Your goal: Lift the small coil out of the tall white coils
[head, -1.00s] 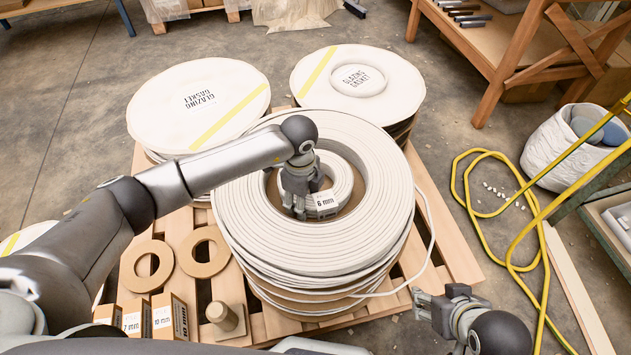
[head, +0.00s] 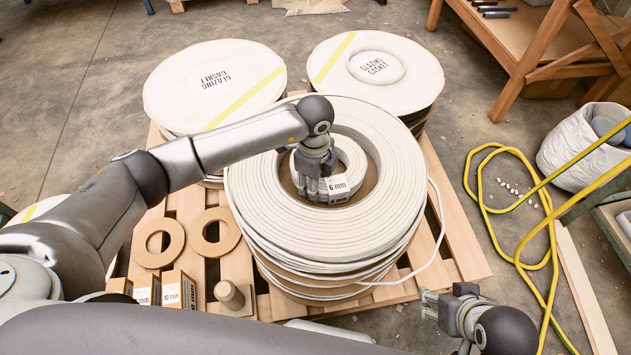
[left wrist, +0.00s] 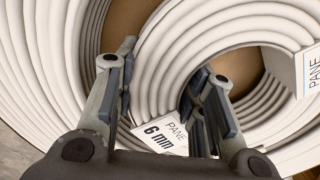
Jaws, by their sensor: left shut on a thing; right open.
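The tall white coils (head: 270,215) stand stacked on a pallet, with a round opening in the middle. The small coil (head: 349,158) is pale and lies inside that opening, with a "6 mm" label (head: 339,187) on its near side. It also shows in the left wrist view (left wrist: 178,48). My left gripper (head: 318,190) reaches down into the opening and is shut on the small coil's wound wall, one finger on each side, beside the label. Whether the coil is clear of the surface beneath it cannot be told. My right gripper (head: 432,302) is open and empty, right of the pallet's front.
Two more wrapped stacks, a left one (head: 190,85) and a right one (head: 330,75), stand behind. Cardboard rings (head: 158,258), small boxes and a wooden peg (head: 230,294) lie at the pallet's front left. A loose strand (head: 441,215) hangs at the right. A yellow hose (head: 475,180) lies on the floor.

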